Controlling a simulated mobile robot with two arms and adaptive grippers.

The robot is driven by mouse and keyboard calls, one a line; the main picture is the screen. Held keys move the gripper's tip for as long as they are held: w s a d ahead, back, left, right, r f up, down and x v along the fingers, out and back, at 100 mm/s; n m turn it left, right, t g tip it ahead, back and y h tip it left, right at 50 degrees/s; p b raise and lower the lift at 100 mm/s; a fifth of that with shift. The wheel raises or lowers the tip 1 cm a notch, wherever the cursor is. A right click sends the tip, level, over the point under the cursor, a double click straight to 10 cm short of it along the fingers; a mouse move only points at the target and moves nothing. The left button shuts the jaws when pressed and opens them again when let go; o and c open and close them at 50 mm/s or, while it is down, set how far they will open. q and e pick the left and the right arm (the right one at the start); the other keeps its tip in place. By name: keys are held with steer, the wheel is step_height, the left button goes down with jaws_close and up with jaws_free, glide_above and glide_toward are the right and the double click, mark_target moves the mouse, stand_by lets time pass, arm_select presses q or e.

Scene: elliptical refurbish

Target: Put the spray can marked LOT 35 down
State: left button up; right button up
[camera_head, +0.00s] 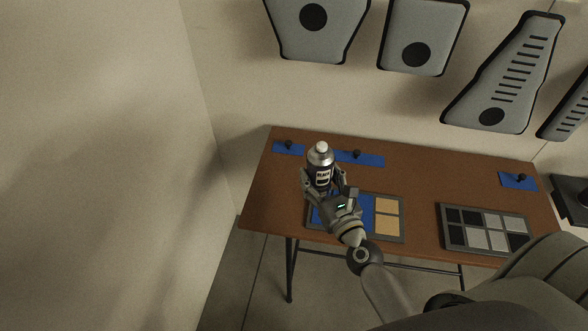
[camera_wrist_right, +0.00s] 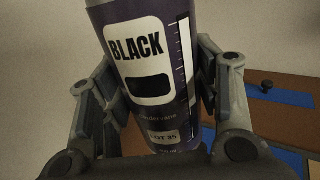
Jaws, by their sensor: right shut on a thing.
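The spray can (camera_head: 320,166) is dark with a silver top and a white label. In the right wrist view the can (camera_wrist_right: 146,75) reads BLACK and LOT 35, and its top is cut off. My right gripper (camera_head: 322,184) is shut on the can, with a finger on each side of it. The can stands roughly upright in the head view, over the left part of the brown table (camera_head: 440,180). I cannot tell how far its base is above the surface. My left gripper is not in view.
A tray (camera_head: 404,222) with blue and tan sections lies under my right gripper, partly hidden. A tray with grey and black squares (camera_head: 441,229) lies to the right. Blue mats with small black knobs (camera_head: 374,160) line the back. Bare table shows between the trays.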

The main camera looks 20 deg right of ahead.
steer(key=shift+w+a+f+b, duration=1.35)
steer(key=shift+w+f+b, duration=0.25)
steer(key=shift+f, duration=0.45)
steer(key=shift+w+a+f+b, duration=1.3)
steer(key=shift+w+f+b, duration=0.25)
steer(key=shift+f, duration=0.45)
steer(key=shift+w+a+f+b, duration=1.35)
steer(key=shift+w+f+b, duration=0.25)
steer(key=shift+f, duration=0.45)
steer(key=shift+s, duration=0.1)
steer(key=shift+f, duration=0.2)
steer(key=o, duration=1.4)
steer(key=shift+o, duration=0.2)
steer(key=shift+r, duration=0.15)
